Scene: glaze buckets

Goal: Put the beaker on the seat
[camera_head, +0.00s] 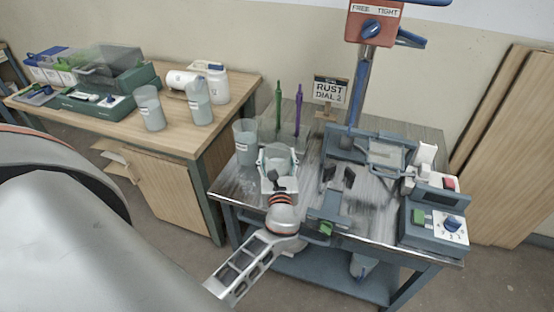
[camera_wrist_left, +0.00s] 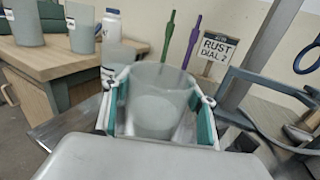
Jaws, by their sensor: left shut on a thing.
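My left gripper (camera_head: 279,170) is above the front left part of the metal bench. It is shut on a translucent grey beaker (camera_head: 278,157), held upright. In the left wrist view the beaker (camera_wrist_left: 158,100) sits between the teal finger pads. Its base is hidden, so I cannot tell whether it touches the bench. A grey plate (camera_head: 385,154) in a blue-grey frame, which may be the seat, is at the bench's right, apart from the beaker. My right gripper is not in view.
Another beaker (camera_head: 245,148) stands close left of my gripper. Green (camera_head: 278,105) and purple (camera_head: 298,112) rods, a sign (camera_head: 330,90) and a red-headed post (camera_head: 362,80) rise behind. A dark-jawed fixture (camera_head: 328,210) and dial box (camera_head: 433,228) are right. A wooden bench (camera_head: 225,108) holds more beakers.

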